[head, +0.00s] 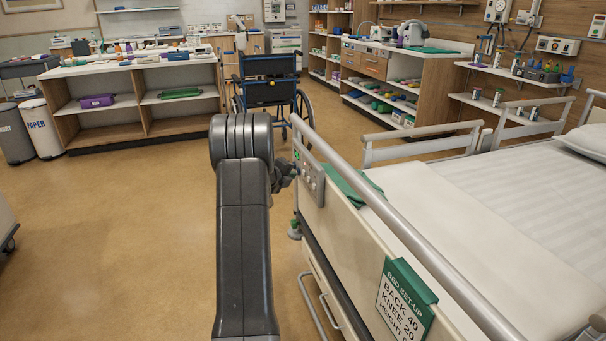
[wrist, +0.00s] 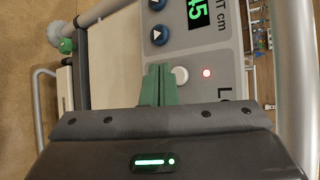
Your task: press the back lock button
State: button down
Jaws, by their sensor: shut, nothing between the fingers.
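The control panel (head: 313,184) is on the bed's footboard; in the wrist view the grey panel (wrist: 205,35) fills the upper middle. It has a green display (wrist: 196,12) reading 45 under partly cut-off "HT cm" lettering, and two blue arrow buttons (wrist: 158,36). Below them is a round white button (wrist: 181,75) with a red light (wrist: 207,73) beside it. Lettering starting "Lo" is mostly hidden by my wrist, so I cannot tell which lock this is. My gripper (wrist: 160,70) is shut and empty, its green fingertips just left of the white button. In the head view my gripper (head: 285,174) is at the panel.
The bed rail (head: 400,240) runs along the footboard top, with a green set-up card (head: 405,300) reading back 40, knee 20. A wheelchair (head: 270,90) stands behind.

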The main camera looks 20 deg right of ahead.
jog(key=shift+s+a+p, duration=0.1)
jog(key=shift+a+p, duration=0.35)
jog(key=shift+a, duration=1.7)
jog(key=a+r+p, duration=0.2)
jog(key=a+p, duration=0.2)
jog(key=a, duration=0.4)
jog(key=shift+s, duration=0.15)
jog(key=shift+d, duration=0.1)
jog(key=d+f+b, duration=0.2)
jog(key=d+b, duration=0.2)
jog(key=d, duration=0.5)
jog(key=shift+w+d, duration=0.15)
jog(key=shift+w, duration=0.05)
